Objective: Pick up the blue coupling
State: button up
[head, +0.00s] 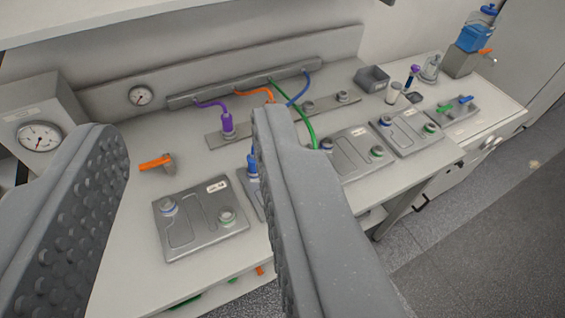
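My gripper (185,128) is open, its two grey ridged fingers wide apart in the foreground with nothing between the tips. A blue coupling (252,163) stands at a grey plate on the bench, just left of my right finger, which covers part of it. A blue hose (301,91) drops from the grey manifold bar (180,101) at the back; its lower end is hidden behind my right finger, so I cannot tell whether it joins this coupling. A purple coupling (227,124) hangs on a purple hose farther back.
A flat grey plate with two ports (198,222) lies at the front, with an orange-handled valve (155,163) behind it. More plates (408,133) run to the right. A gauge box (40,135) stands at the left, and a shelf (120,20) overhangs above.

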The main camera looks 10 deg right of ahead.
aim_at(251, 159)
jog(key=z, duration=0.15)
jog(key=i, duration=1)
jog(key=u, duration=0.1)
